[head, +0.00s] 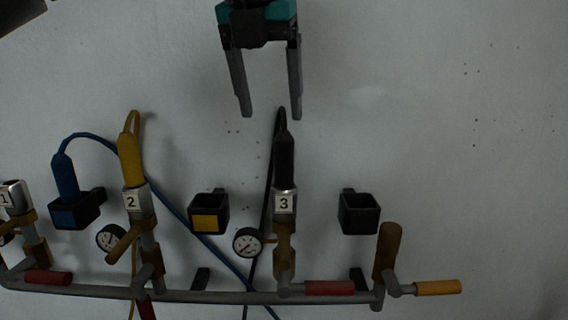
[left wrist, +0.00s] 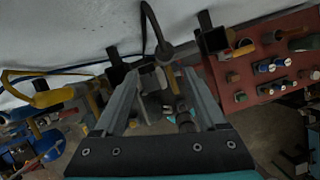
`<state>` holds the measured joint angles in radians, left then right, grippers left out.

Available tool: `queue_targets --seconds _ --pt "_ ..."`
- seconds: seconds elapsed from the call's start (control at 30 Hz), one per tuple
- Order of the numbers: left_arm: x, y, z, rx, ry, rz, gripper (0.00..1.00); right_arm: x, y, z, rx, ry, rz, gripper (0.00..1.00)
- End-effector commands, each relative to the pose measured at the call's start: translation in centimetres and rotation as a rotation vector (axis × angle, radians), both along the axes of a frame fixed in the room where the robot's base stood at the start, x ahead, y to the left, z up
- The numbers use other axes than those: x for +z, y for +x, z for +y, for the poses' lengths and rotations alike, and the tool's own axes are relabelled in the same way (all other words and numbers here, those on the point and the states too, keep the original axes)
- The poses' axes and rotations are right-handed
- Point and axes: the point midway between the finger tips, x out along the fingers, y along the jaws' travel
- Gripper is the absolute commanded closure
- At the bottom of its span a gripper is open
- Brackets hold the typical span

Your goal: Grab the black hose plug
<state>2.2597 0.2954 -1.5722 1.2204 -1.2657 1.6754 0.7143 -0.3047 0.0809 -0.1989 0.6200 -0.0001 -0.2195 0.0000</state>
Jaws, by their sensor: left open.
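The black hose plug (head: 284,158) stands upright in the metal coupling labelled 3 (head: 284,202) in the head view, with its black hose looping from its top and running down behind. My left gripper (head: 271,115) comes in from the top, fingers pointing down and apart. Its fingertips are just above the plug, with the plug's top nearer the right finger, and nothing is between them. In the left wrist view the plug (left wrist: 164,49) shows beyond the open fingers (left wrist: 162,75), apart from them. My right gripper is not in view.
A yellow plug (head: 131,158) sits in coupling 2, left of the black one. A blue plug (head: 65,178) sits in a dark holder. Empty holders (head: 359,213) flank coupling 3. A gauge (head: 247,242) and grey pipe (head: 210,297) lie below.

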Motion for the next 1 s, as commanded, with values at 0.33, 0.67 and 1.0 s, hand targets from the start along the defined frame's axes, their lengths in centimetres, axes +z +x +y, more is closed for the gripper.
queue_targets --seconds 0.33,0.67,1.0 --pt "-5.0 2.0 -0.6 -0.002 -0.002 0.002 0.26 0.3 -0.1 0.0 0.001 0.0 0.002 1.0" --pt "-8.3 2.9 -1.7 -0.003 -0.001 0.003 0.26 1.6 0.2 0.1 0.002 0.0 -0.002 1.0" --pt "-10.1 3.6 -1.9 -0.002 -0.003 0.0 0.26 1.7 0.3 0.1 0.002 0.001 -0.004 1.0"
